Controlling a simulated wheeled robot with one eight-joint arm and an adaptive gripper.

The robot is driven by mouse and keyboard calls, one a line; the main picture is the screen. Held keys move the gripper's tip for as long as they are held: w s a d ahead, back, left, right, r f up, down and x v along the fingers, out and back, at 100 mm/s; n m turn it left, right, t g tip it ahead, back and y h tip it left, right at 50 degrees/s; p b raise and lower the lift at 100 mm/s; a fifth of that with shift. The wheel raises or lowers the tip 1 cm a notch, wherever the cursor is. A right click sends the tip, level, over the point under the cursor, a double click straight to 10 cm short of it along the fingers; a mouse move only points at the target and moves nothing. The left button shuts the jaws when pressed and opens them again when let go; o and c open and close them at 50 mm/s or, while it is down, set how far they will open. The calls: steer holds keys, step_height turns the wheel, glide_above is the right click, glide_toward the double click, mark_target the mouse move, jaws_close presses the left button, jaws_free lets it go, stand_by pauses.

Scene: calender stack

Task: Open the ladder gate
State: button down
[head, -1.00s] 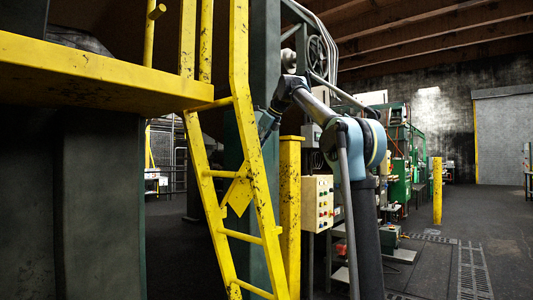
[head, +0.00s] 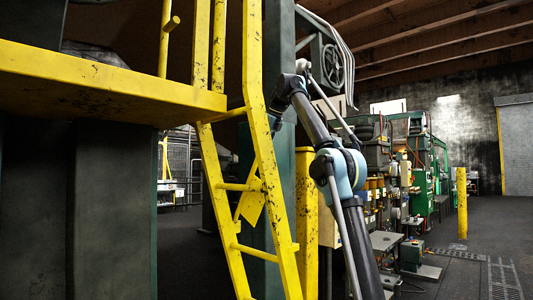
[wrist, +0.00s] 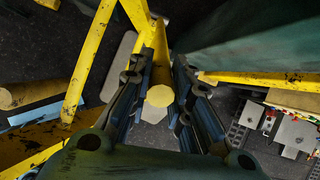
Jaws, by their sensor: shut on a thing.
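The yellow ladder (head: 208,165) stands beside the raised yellow platform (head: 100,82) in the head view, with worn, chipped paint. A yellow plate (head: 250,204) shows between its rails. I cannot make out which part is the gate. My arm reaches behind the ladder's right rail, so my gripper is largely hidden there. In the wrist view my gripper (wrist: 160,70) has its two dark fingers on either side of a yellow bar (wrist: 158,42) and is shut on it. The bar's rounded yellow end (wrist: 160,96) shows between the fingers.
A yellow post (head: 306,215) stands close to the right of the ladder. A dark green column (head: 280,30) rises behind it. Machines with green frames (head: 424,175) line the right side. Another yellow post (head: 461,203) stands farther off. The floor at far right is open.

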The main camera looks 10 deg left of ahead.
steer(key=shift+w+a, duration=0.2)
stand_by(0.3)
steer(key=c, duration=1.4)
jaws_free()
steer(key=shift+w, duration=0.1)
steer(key=shift+c, duration=0.2)
steer(key=shift+r, duration=0.1)
steer(key=shift+s+d+r, duration=0.2)
steer(key=shift+d+r, duration=0.15)
steer(key=shift+r, duration=0.1)
steer(key=s+d, duration=0.7)
steer(key=d, duration=0.2)
steer(key=shift+s+d, duration=0.15)
